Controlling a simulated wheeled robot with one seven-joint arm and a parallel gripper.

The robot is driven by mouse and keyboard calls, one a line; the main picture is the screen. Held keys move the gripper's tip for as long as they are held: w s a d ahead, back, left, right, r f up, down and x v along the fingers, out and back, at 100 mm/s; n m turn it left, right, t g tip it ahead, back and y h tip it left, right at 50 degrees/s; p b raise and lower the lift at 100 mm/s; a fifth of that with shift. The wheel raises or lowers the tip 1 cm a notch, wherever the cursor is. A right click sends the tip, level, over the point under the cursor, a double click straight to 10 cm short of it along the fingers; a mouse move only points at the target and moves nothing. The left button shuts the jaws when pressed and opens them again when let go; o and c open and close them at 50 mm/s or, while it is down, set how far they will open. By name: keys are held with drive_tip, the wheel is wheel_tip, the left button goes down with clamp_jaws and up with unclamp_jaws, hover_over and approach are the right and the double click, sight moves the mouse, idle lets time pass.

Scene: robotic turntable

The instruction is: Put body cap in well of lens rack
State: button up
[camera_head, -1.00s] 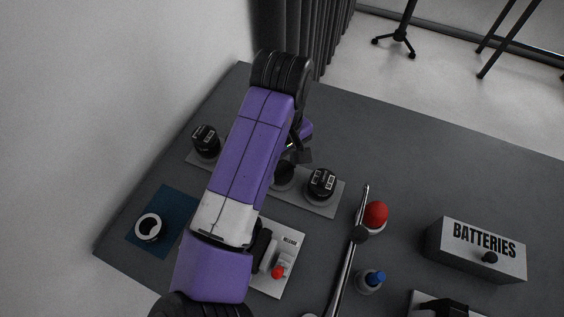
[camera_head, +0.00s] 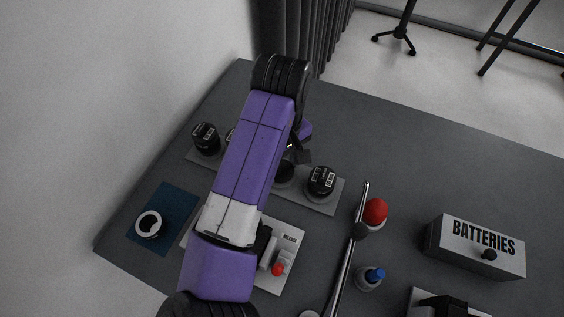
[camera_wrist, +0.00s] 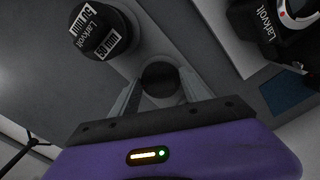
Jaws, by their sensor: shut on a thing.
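The lens rack (camera_head: 257,184) is a long grey plate on the dark table, partly hidden behind my arm. Black lenses stand at its left end (camera_head: 206,140) and right end (camera_head: 321,183); another is mostly hidden by my arm. My gripper (camera_wrist: 160,84) is over the rack, shut on the body cap (camera_wrist: 160,77), a dark round disc between the fingertips. A dark round shape (camera_head: 284,172), likely the cap or its well, shows left of the right lens in the head view. I cannot tell whether the cap is seated in the well or just above it.
A 50 mm lens (camera_wrist: 98,32) stands close to the fingers in the wrist view. A camera body (camera_wrist: 285,30) is at upper right. A white ring-shaped part (camera_head: 149,225) lies on a blue mat (camera_head: 178,204). A batteries box (camera_head: 475,250) stands at the right.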

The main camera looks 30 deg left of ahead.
sight(282, 168)
drive_tip(key=shift+f, duration=0.5)
drive_tip(key=o, duration=1.4)
drive_tip(key=shift+r, duration=0.15)
wheel_tip(282, 168, up, 8)
drive_tip(key=shift+f, duration=0.2)
